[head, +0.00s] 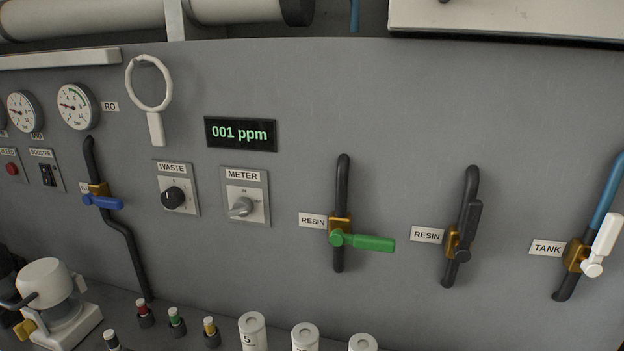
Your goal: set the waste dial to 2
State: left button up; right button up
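The waste dial (173,197) is a black round knob on a light plate under a WASTE label (172,168), on the grey panel left of centre. The scale marks around it are too small to read, and I cannot tell which number it points to. Neither of my grippers shows in the head view, and nothing is touching the dial.
Right of it is the meter selector (241,207), under a display (241,133) reading 001 ppm. Valves with blue (103,201), green (362,242), black (467,230) and white (602,243) handles stick out. Bottles and a white pump-like unit (55,300) stand below.

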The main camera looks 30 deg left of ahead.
aim_at(173, 198)
jog(key=u, duration=1.8)
jog(key=j, duration=0.15)
jog(key=u, duration=0.05)
